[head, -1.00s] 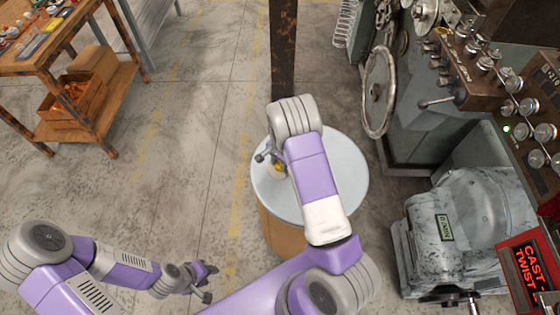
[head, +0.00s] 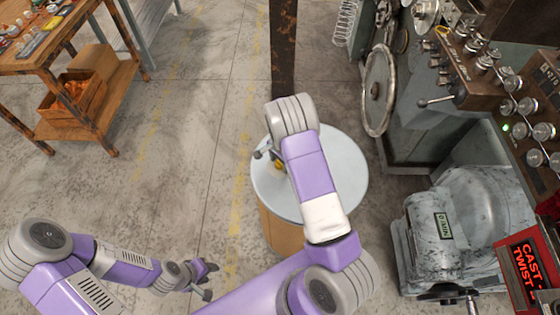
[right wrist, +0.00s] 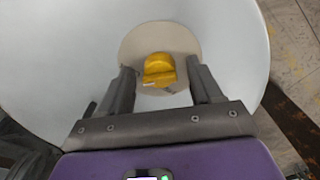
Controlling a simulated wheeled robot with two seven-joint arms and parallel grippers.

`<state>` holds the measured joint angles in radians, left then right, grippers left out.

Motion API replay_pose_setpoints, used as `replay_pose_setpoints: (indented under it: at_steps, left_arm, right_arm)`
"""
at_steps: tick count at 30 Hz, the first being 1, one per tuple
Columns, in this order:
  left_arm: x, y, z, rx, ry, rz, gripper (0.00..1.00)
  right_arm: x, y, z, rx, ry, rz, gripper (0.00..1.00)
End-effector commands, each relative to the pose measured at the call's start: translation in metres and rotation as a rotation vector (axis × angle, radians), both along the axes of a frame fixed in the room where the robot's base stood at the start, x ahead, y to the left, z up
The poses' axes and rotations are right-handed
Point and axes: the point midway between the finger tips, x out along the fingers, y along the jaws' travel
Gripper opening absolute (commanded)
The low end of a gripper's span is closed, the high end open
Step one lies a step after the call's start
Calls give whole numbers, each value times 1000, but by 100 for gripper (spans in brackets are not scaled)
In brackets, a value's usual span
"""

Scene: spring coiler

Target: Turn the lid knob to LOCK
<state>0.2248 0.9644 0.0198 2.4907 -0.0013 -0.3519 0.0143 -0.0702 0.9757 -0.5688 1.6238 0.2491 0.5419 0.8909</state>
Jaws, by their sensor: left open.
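The yellow lid knob (right wrist: 159,70) sits on a beige disc (right wrist: 184,45) in the middle of the round pale lid (right wrist: 60,50) in the right wrist view. In the head view the lid (head: 345,170) tops a brown drum, and only a bit of the knob (head: 279,165) shows beside my arm. My right gripper (right wrist: 163,88) is open, its fingers apart on either side of the knob, with visible gaps. I cannot tell its height above the lid. Any LOCK marking is unreadable. My left gripper (head: 210,280) is open and empty, low at the left over the floor.
A rusty post (head: 283,60) stands just behind the drum. The grey machine (head: 465,225) with its control panel and red-lettered sign (head: 525,275) fills the right side. A wooden workbench (head: 50,55) stands at upper left. The floor between is clear.

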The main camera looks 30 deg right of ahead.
Motion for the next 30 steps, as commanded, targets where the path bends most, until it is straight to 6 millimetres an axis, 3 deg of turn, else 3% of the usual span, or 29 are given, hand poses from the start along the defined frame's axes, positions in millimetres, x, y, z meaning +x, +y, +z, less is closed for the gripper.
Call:
replay_pose_setpoints:
  at_steps: [10, 21, 30]
  left_arm:
    - [0, 0, 2, 0, 0, 0, 43]
    - [0, 0, 18, 0, 0, 0, 43]
    - [0, 0, 21, 0, 0, 0, 43]
  right_arm:
    - [0, 0, 5, 0, -1, 2, 65]
    - [0, 0, 63, -1, -1, 1, 65]
    - [-1, 0, 76, 0, 1, 0, 65]
